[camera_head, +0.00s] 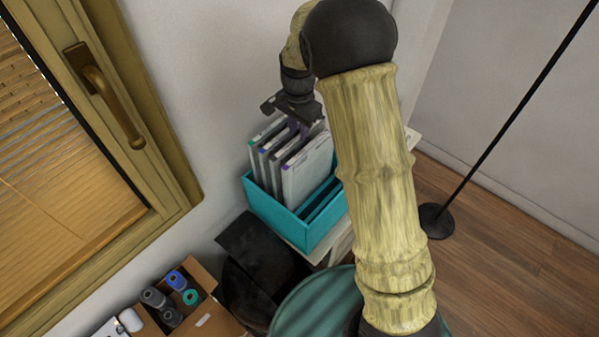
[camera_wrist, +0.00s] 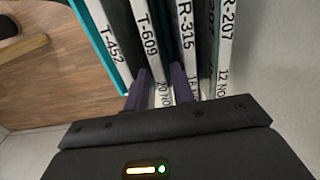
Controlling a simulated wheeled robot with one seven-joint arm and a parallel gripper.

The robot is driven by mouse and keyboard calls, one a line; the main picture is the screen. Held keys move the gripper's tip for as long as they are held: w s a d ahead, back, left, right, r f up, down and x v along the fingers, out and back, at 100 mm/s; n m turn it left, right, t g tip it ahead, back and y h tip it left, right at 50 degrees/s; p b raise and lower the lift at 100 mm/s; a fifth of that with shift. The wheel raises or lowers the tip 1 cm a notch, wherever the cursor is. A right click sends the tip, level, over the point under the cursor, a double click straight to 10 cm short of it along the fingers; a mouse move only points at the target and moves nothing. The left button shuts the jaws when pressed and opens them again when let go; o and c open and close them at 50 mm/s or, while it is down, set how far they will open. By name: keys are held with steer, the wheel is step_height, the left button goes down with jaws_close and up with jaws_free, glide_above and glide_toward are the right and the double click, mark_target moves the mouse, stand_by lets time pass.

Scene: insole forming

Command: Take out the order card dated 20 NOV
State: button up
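The order cards stand upright side by side in a teal box (camera_head: 271,213) against the wall. In the wrist view, the card marked T-609 (camera_wrist: 147,40) shows "20 NO", its date partly cut off by my gripper. My gripper (camera_head: 298,128) points down at the cards from above. In the wrist view, its two purple fingers (camera_wrist: 160,82) stand on either side of the T-609 card. I cannot tell whether they press on it. The card still stands among the others.
Cards T-452 (camera_wrist: 107,35), R-315 (camera_wrist: 186,35) and R-207 (camera_wrist: 224,35) stand close beside it; R-207 reads "12 NO". A cardboard box (camera_head: 200,313) holds rolls. A window (camera_head: 75,170) is left; a black pole (camera_head: 500,130) stands right.

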mark_target(299, 143)
steer(key=shift+s+d+f+p, duration=0.1)
steer(key=shift+f+p, duration=0.95)
steer(key=shift+f, duration=1.55)
steer(key=shift+c, duration=0.5)
jaws_close()
